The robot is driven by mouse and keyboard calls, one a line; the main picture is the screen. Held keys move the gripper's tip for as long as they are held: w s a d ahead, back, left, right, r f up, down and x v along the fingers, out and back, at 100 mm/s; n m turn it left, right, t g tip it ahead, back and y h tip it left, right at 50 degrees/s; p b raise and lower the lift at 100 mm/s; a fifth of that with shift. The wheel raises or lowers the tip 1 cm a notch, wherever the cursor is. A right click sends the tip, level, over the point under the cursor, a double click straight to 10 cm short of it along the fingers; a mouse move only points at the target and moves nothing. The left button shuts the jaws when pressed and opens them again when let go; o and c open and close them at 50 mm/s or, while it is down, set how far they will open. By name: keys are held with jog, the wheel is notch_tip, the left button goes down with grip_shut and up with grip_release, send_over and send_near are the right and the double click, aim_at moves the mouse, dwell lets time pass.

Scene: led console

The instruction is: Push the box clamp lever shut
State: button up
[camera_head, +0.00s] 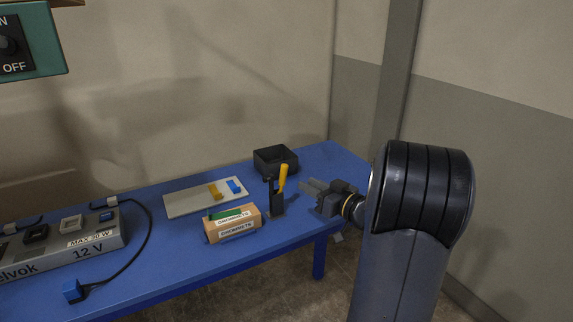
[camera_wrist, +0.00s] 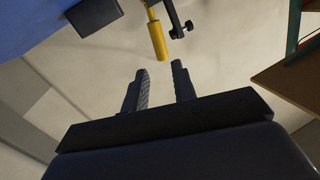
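The clamp (camera_head: 277,204) is a small black device at the right end of the tan box labelled GROMMETS (camera_head: 232,232). Its yellow lever (camera_head: 283,177) stands up, tilted slightly right. In the wrist view the lever (camera_wrist: 157,38) shows ahead of the fingers, beside a black clamp arm with a screw (camera_wrist: 178,20). My gripper (camera_head: 306,187) is just right of the clamp, pointing left towards it. In the wrist view my gripper (camera_wrist: 161,80) has its two fingers apart with nothing between them. A gap shows between fingertips and lever.
A black open bin (camera_head: 275,158) stands behind the clamp. A pale board (camera_head: 184,204) with yellow and blue pieces lies behind the box. A grey 12 V console (camera_head: 105,243) with cables and a blue plug (camera_head: 73,290) is at left. The blue table's (camera_head: 190,262) front strip is mostly clear.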

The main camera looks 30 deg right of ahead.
aim_at(284, 172)
jog(key=shift+y, duration=0.5)
jog(key=x, duration=0.5)
jog(key=p+x, duration=0.1)
jog(key=x, duration=0.4)
jog(key=shift+w+d+f, duration=0.1)
jog(key=shift+w+f, duration=0.1)
jog(key=shift+w, duration=0.2)
jog(key=shift+c, duration=0.5)
grip_shut()
